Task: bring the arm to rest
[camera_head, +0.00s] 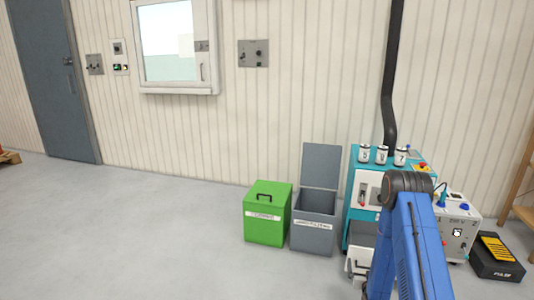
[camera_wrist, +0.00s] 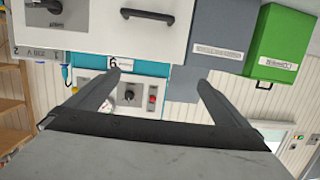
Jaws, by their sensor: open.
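My gripper (camera_wrist: 157,80) is open and empty, its two dark fingers spread apart in the wrist view. That view is upside down, and the teal machine (camera_wrist: 153,69) shows between and beyond the fingers. In the head view my blue arm stands raised in front of the teal machine (camera_head: 356,222). My gripper cannot be made out there.
A closed green bin (camera_head: 266,225) and a grey bin (camera_head: 313,236) with its lid up stand left of the machine. A white-grey unit (camera_head: 458,236) and a black case (camera_head: 497,262) stand right. A white front with a handle (camera_wrist: 147,15) is close in the wrist view. Floor left is clear.

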